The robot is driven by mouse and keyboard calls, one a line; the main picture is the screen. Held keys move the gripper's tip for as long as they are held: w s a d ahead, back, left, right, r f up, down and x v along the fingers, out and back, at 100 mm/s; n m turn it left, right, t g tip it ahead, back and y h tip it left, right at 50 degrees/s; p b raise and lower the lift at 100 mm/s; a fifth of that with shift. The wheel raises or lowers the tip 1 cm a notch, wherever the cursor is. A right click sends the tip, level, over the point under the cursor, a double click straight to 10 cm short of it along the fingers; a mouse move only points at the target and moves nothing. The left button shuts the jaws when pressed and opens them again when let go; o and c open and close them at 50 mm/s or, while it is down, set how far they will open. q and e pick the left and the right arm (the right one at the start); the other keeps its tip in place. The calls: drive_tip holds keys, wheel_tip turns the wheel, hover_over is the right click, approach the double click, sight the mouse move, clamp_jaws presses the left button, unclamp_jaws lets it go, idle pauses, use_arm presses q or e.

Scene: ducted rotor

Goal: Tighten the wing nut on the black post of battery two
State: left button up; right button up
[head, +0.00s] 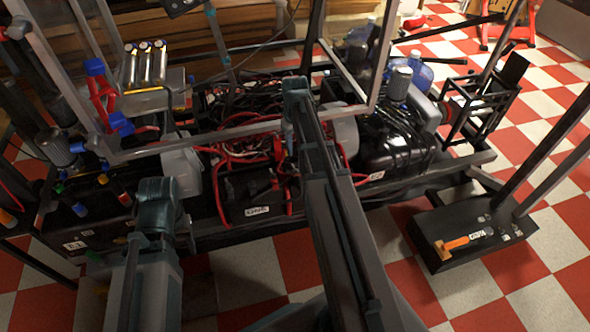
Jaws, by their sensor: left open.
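A black battery-like box (235,190) with a white label and red cables sits low in the middle of the frame. I cannot read the label well enough to tell whether it is battery two. I cannot make out a wing nut or a black post. My left gripper (187,238) is just left of this box and partly hidden by its own wrist; it is open and I see nothing held. My right arm reaches up across the middle, and the right gripper (288,128) at its far end is mostly hidden beside the red and black wiring.
Grey frame bars (230,133) cross above the wiring. Another black box (95,215) with coloured handles on it is at left. A black engine-like block (395,150) is right of centre. A black base plate (470,240) with an orange-handled tool stands on the checkered floor.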

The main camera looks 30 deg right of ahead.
sight(295, 167)
wheel_tip(295, 167, down, 9)
drive_tip(key=b, duration=0.8)
drive_tip(key=shift+c, duration=0.2)
clamp_jaws()
